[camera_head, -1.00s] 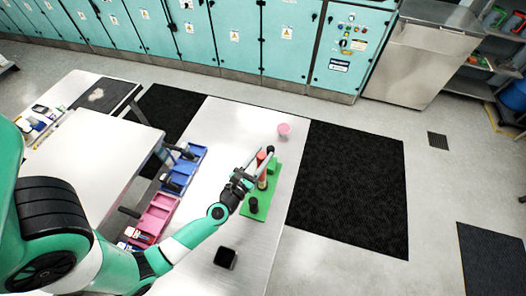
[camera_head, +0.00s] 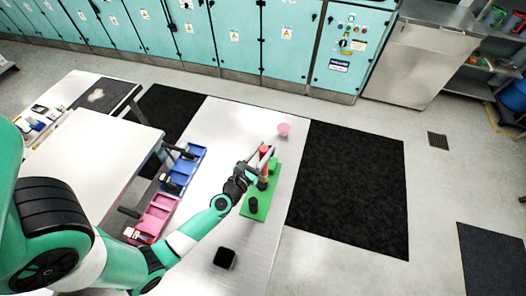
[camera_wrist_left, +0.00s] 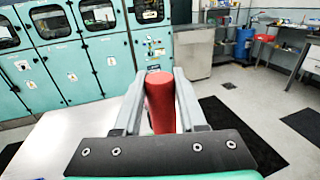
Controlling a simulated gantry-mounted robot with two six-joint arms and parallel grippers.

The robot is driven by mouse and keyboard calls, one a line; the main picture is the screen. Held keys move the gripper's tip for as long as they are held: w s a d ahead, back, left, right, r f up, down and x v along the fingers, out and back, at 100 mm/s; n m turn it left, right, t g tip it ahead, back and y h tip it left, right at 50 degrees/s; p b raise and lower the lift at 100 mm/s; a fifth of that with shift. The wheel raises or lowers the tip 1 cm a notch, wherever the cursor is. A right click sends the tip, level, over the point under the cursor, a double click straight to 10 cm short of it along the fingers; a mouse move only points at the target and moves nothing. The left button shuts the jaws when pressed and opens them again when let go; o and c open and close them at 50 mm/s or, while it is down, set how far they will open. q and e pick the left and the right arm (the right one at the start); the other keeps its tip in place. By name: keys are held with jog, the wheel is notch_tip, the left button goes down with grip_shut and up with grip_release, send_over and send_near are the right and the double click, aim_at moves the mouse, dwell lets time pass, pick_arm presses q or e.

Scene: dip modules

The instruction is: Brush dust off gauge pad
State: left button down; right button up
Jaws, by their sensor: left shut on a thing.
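An upright red handle (camera_wrist_left: 160,100) stands between the fingers of my left gripper (camera_head: 262,158) and shows large in the left wrist view. The fingers (camera_wrist_left: 160,85) are shut on it, one on each side. In the head view the red handle (camera_head: 264,150) stands over the green board (camera_head: 257,207), and its lower end is partly hidden by the gripper. A small black square pad (camera_head: 225,258) lies on the near part of the metal table; I cannot tell if it is the gauge pad. My right gripper is not in view.
A pink cup (camera_head: 283,129) stands beyond the board. A black peg (camera_head: 253,203) stands on the board. Blue bins (camera_head: 190,160) and a pink bin (camera_head: 153,218) line the table's left side. A dark mat (camera_head: 118,88) with a pale patch lies on the left table.

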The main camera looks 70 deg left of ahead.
pick_arm(q)
notch_tip(320, 180, up, 7)
jog(key=p, duration=0.7)
